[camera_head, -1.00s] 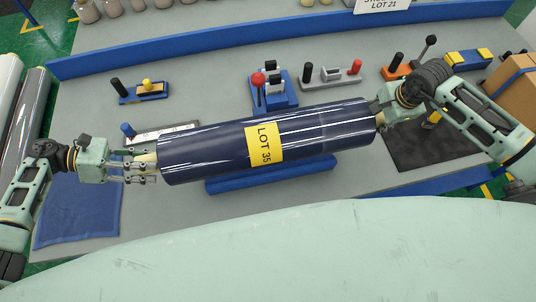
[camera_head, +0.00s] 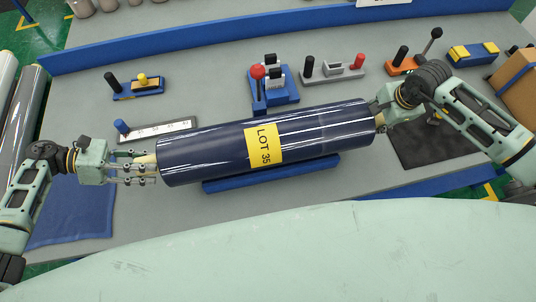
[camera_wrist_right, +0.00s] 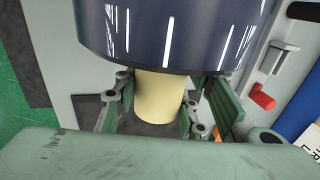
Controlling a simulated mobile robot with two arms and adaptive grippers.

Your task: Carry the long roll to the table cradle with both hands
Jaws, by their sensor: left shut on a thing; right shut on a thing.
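The long roll (camera_head: 215,148), wrapped in shiny dark blue film with a yellow "LOT 35" label, spans the middle of the head view, slightly higher at its right end. The blue table cradle (camera_head: 275,172) shows partly below it; I cannot tell whether they touch. My left gripper (camera_head: 148,168) is shut on the pale core at the roll's left end. My right gripper (camera_head: 380,114) is at the right end. In the right wrist view its fingers (camera_wrist_right: 158,105) close around the cream core (camera_wrist_right: 160,95) just beneath the dark film (camera_wrist_right: 170,35).
Behind the roll stand a blue clamp fixture (camera_head: 272,85), a grey fixture with a red knob (camera_head: 333,68) and a small blue fixture (camera_head: 136,86). A ruler plate (camera_head: 160,130) lies near the left end. A blue cloth (camera_head: 75,210) and dark mat (camera_head: 425,145) flank the cradle.

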